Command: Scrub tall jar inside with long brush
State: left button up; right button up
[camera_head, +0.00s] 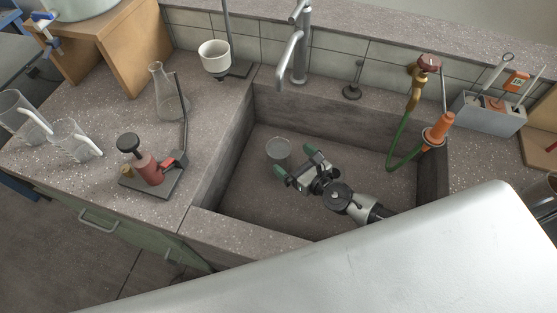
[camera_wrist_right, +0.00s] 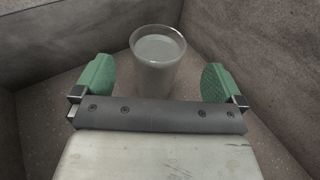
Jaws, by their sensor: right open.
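A clear, glass-like jar (camera_head: 279,152) stands upright on the sink floor near the back left. It also shows in the right wrist view (camera_wrist_right: 157,70), with a pale disc of liquid or base inside. My right gripper (camera_head: 295,161) is in the sink, open and empty, with its green finger pads (camera_wrist_right: 157,84) spread on either side of the jar, which appears just beyond them. I cannot tell contact. Several long handles stand in a grey caddy (camera_head: 488,112) at the back right; one may be the long brush, but its head is hidden. My left gripper is not in view.
The sink walls (camera_head: 235,150) surround my right gripper. A tap (camera_head: 298,45) overhangs the back edge. A green hose (camera_head: 395,150) hangs at the right. A flask (camera_head: 168,100), a burner stand (camera_head: 150,172) and glass vessels (camera_head: 72,142) stand on the left counter.

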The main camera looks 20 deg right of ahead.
aim_at(272, 142)
jog(key=x, duration=0.6)
jog(key=shift+w+a, duration=0.25)
jog(key=shift+w, duration=0.05)
jog(key=shift+c, duration=0.2)
jog(key=c, duration=1.6)
jog(key=shift+r, duration=0.1)
jog(key=shift+r+p, duration=0.5)
jog(key=shift+r, duration=0.05)
jog(key=s+d+r+p, duration=0.1)
jog(key=s+d+r, duration=0.1)
jog(key=s+r, duration=0.1)
jog(key=s+d+r+p, duration=0.2)
jog(key=s+r, duration=0.1)
jog(key=s+d+r+p, duration=0.2)
jog(key=s+r, duration=0.2)
jog(key=shift+d, duration=0.1)
